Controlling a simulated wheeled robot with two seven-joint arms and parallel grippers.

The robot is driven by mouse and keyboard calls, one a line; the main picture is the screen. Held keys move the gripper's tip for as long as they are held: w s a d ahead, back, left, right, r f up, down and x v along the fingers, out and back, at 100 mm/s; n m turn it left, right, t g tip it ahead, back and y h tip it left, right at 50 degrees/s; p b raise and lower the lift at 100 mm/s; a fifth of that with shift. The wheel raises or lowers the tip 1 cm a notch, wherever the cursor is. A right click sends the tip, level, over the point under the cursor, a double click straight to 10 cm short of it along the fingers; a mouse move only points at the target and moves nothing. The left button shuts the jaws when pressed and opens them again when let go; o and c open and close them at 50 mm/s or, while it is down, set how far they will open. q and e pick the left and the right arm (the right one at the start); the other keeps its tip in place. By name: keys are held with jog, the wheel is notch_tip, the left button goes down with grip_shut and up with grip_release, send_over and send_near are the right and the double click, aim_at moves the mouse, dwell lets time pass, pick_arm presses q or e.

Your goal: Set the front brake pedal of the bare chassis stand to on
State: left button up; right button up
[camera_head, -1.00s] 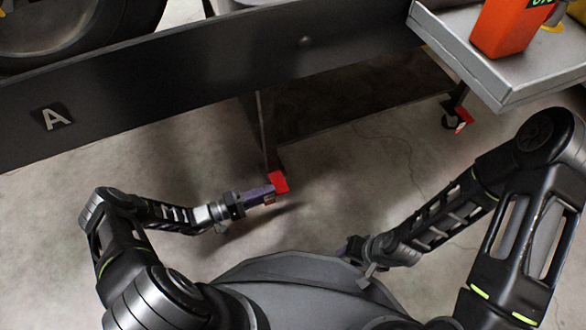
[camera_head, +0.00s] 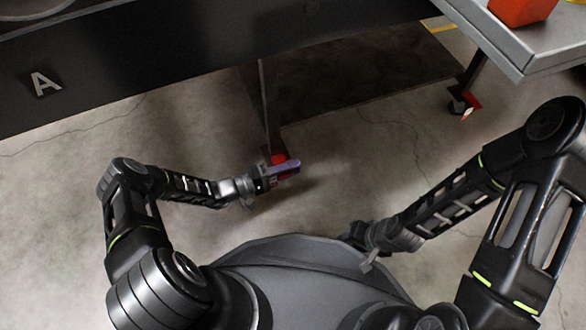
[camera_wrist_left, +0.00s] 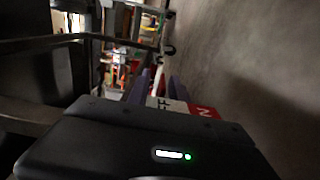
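The red pedal (camera_head: 279,158) is low, at the foot of a dark upright under the stand (camera_head: 150,85). My left gripper (camera_head: 287,168) is just in front of it in the head view, its purple fingers overlapping the pedal's lower part; contact is unclear. The left wrist view shows the two fingers (camera_wrist_left: 159,88) apart, with a white and red labelled surface (camera_wrist_left: 180,105) just below them. Its letters are partly hidden, so I cannot read the pedal's setting. My right gripper (camera_head: 362,256) is low beside my body, too small and dark to judge.
A second red pedal-like piece (camera_head: 467,103) is on the foot at the right. A grey tabletop (camera_head: 500,45) with an orange object (camera_head: 520,8) overhangs there. The concrete floor around my arms is clear.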

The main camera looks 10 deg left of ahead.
pick_arm(q)
jog(key=shift+w+d, duration=0.15)
jog(key=shift+d, duration=0.15)
jog(key=shift+c, duration=0.6)
grip_shut()
dwell(0.7)
